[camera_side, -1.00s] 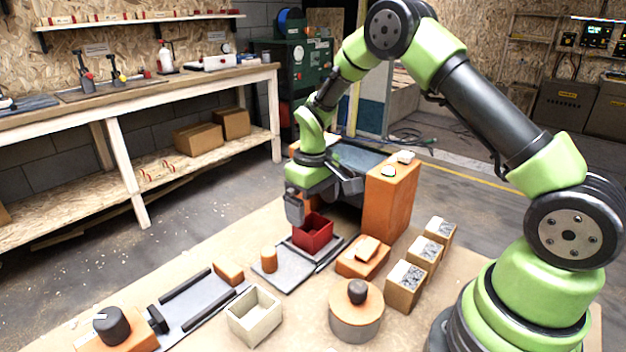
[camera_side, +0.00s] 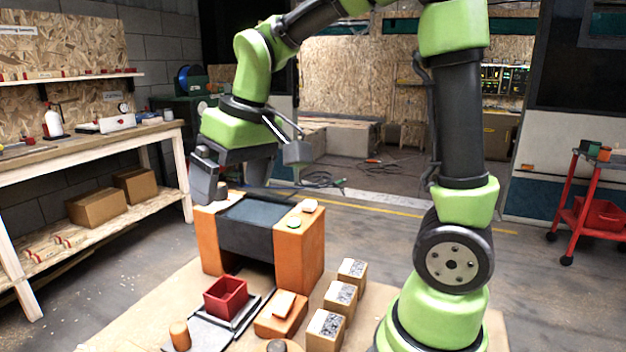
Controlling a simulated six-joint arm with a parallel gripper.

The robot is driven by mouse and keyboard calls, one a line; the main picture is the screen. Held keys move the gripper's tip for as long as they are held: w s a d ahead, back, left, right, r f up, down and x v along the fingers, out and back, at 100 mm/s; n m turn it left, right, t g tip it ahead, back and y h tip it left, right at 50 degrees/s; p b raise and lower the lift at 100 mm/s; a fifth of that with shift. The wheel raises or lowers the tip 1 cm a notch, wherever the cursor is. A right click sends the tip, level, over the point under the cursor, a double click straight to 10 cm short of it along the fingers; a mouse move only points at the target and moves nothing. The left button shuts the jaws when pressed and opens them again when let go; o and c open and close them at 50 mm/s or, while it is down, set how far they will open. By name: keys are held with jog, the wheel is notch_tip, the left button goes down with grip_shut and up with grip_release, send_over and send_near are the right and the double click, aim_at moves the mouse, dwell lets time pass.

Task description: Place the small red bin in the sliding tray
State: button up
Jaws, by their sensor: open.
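The small red bin (camera_side: 226,301) stands upright and looks empty. It rests at the far end of the grey sliding tray (camera_side: 206,334), close to the dark rail on its right. An orange cylinder (camera_side: 180,336) stands on or beside the tray's near left part; I cannot tell which. My gripper (camera_side: 250,175) is open and empty, raised well above and behind the bin, over the orange arch. Its two dark fingers are wide apart and touch nothing. The near end of the tray is cut off by the frame.
The orange arch (camera_side: 298,255) with a dark curved middle stands behind the bin. An orange block with a smaller piece (camera_side: 282,313) lies right of the tray. Several speckled-topped boxes (camera_side: 340,298) stand farther right. A workbench (camera_side: 90,155) is at left.

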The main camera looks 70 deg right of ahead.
jog(key=s+a+r+m+t, duration=0.1)
jog(key=s+t, duration=0.1)
jog(key=s, duration=0.4)
jog(key=s+a+r+m+t+y, duration=0.1)
jog(key=s+a+r, duration=0.1)
jog(key=s, duration=0.5)
jog(key=shift+s+a+t, duration=0.3)
jog(key=shift+t, duration=0.1)
dwell(1.1)
